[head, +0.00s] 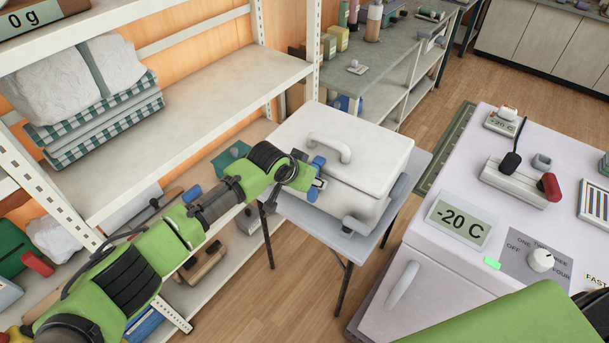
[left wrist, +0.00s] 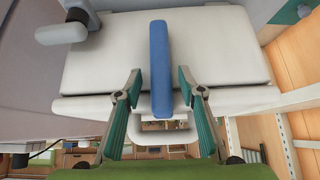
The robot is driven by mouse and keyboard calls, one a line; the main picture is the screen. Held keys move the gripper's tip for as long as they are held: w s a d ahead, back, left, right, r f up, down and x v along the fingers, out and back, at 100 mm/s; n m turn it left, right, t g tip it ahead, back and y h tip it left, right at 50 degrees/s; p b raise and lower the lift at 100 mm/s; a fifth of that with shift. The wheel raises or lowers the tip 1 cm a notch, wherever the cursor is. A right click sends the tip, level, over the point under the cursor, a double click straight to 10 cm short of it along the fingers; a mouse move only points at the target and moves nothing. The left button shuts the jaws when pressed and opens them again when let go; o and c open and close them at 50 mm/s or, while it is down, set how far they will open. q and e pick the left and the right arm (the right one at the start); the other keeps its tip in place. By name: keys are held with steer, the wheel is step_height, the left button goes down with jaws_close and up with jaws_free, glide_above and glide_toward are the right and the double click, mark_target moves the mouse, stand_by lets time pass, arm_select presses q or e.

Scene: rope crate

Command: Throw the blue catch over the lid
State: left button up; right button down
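The white crate (head: 335,190) stands on a small grey table, its white lid (head: 375,145) lying on top with a white handle (head: 330,146). The blue catch (head: 318,163) is at the crate's left front side, partly hidden by my left gripper (head: 308,178). In the left wrist view the blue catch (left wrist: 160,60) is a long bar between the fingers of my left gripper (left wrist: 159,82). The fingers are open, with a gap on each side of the bar. My right gripper is not in view.
A grey catch (head: 352,228) sits on the crate's front right; it also shows in the left wrist view (left wrist: 75,27). A shelf rack (head: 200,110) stands close on the left. A white freezer (head: 425,270) stands at right, with floor between it and the table.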

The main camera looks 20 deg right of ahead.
arm_select(q)
steer(key=v, duration=1.1)
steer(key=shift+s+a, duration=0.15)
steer(key=shift+r, duration=0.15)
